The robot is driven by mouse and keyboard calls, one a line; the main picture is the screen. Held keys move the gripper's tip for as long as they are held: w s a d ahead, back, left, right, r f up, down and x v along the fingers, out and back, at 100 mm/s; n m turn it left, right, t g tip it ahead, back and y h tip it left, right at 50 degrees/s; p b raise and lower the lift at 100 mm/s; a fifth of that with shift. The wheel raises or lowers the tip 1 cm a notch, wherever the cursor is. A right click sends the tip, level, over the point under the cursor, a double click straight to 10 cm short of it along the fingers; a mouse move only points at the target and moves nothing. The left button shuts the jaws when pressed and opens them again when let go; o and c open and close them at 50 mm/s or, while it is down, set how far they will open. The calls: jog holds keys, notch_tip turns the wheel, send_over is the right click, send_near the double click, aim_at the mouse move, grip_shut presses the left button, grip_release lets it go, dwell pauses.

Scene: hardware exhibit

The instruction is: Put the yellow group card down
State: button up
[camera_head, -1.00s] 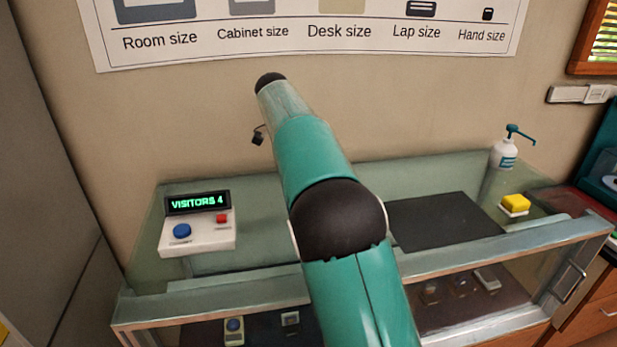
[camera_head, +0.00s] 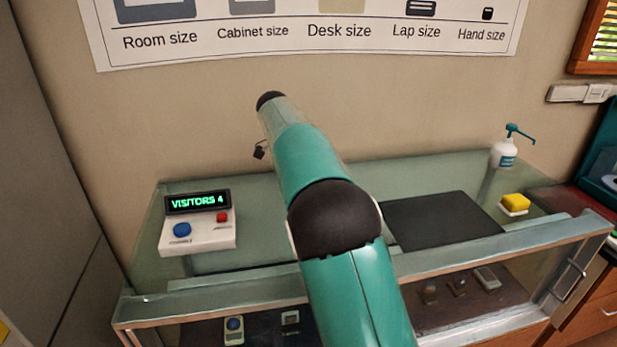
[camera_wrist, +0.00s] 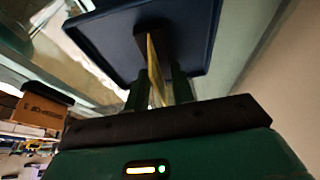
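The yellow group card (camera_wrist: 154,68) shows nearly edge-on in the wrist view. Its far end meets a brown block (camera_wrist: 152,38) on a dark blue tray (camera_wrist: 88,35) with a raised rim. I cannot tell how deep the card sits in the block. My gripper (camera_wrist: 159,78) has its two dark green fingers on either side of the card, with visible space between them and the card. In the head view my arm covers the middle of the scene; the gripper, card and blue tray do not show there.
In the head view, a glass case (camera_head: 215,290) carries a white button box (camera_head: 197,240) with a "VISITORS 4" display, a dark mat (camera_head: 440,222), a yellow button (camera_head: 515,203) and a pump bottle (camera_head: 504,152). A cardboard box (camera_wrist: 38,112) shows at left in the wrist view.

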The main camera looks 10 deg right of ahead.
jog(key=v, duration=1.2)
jog(key=shift+r, duration=0.2)
jog(key=s+d+r+n+t+y, duration=0.1)
jog(key=s+d+r+n+y, duration=0.2)
jog(key=s, duration=0.5)
jog(key=s+d+r+n+t, duration=0.1)
jog(key=s+d+n, duration=0.35)
jog(key=s, duration=0.35)
jog(key=s+a+f+n+t, duration=0.1)
jog(key=s+f+n, duration=0.4)
jog(key=s, duration=0.6)
jog(key=s+a+f+n+t+y, duration=0.1)
jog(key=s+f+n, duration=0.4)
jog(key=s+f, duration=0.5)
jog(key=shift+s+a+f+t, duration=0.15)
jog(key=shift+s+a+t, duration=0.35)
jog(key=shift+s+t, duration=0.35)
